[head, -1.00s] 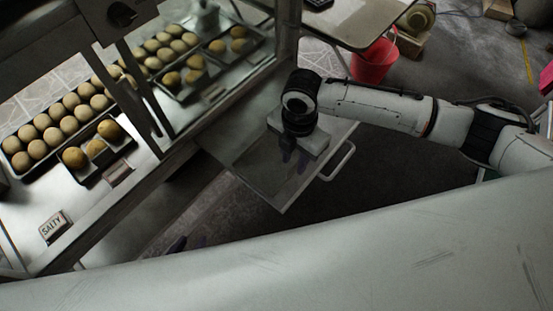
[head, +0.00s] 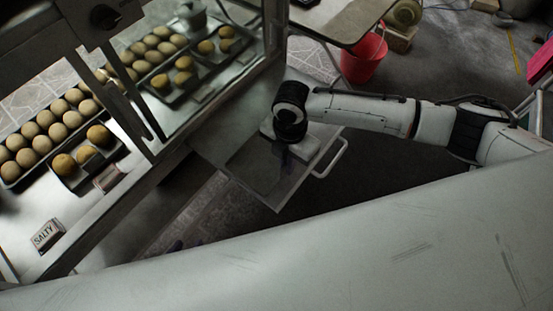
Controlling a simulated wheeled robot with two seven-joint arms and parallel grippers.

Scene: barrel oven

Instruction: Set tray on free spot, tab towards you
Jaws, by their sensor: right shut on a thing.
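My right gripper (head: 281,160) points down over a grey pull-out shelf (head: 276,199) with a side handle. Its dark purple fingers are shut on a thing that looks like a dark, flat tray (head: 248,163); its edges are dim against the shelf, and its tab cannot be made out. I cannot tell whether it touches the shelf. My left gripper (head: 185,244) shows only as small purple tips above my pale body edge; the rest is hidden. Small trays with yellow-brown buns, one at the front (head: 112,165), stand in the glass case, with tabs facing the near side.
Larger trays (head: 12,183) hold rows of pale buns in the case. A "SALTY" sign (head: 48,235) stands on the counter (head: 98,212). Glass and dark posts bound the case.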

